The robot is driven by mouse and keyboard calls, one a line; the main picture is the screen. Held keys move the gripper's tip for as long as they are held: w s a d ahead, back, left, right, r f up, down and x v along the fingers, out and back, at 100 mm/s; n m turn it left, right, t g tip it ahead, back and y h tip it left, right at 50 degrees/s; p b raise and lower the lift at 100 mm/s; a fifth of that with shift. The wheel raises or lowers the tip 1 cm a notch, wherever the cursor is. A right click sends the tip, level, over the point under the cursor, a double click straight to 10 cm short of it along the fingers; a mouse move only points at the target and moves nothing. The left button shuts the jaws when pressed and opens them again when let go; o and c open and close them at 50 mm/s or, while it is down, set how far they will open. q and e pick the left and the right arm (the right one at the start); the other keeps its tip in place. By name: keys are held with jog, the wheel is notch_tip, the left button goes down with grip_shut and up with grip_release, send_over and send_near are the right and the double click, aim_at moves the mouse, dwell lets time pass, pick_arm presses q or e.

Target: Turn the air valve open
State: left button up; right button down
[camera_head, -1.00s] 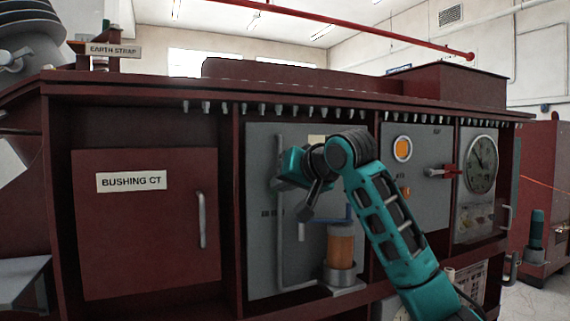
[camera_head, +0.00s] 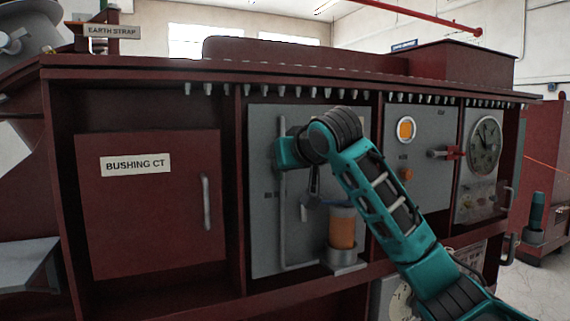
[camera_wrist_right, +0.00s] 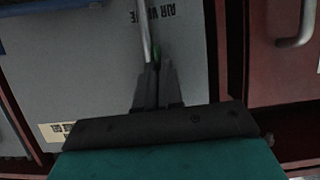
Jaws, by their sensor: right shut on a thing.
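My right gripper (camera_head: 314,190) reaches down in front of the grey panel (camera_head: 262,150), between the vertical grey pipe (camera_head: 283,225) and the orange-filled glass cylinder (camera_head: 342,228). In the right wrist view its fingers (camera_wrist_right: 152,80) are shut on a thin part with a bit of green at its side, likely the air valve; the fingers hide most of it. A grey rod (camera_wrist_right: 145,30) runs away from the fingertips. An upside-down AIR VALVE label (camera_wrist_right: 166,15) is beside the rod. My left gripper is not in view.
A panel with an orange round window (camera_head: 405,130) and a dial (camera_head: 485,147) are to the right.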

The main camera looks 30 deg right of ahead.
jog(key=c, duration=1.3)
grip_release()
jog(key=shift+w, duration=0.15)
jog(key=b+v, duration=0.1)
jog(key=v, duration=1.2)
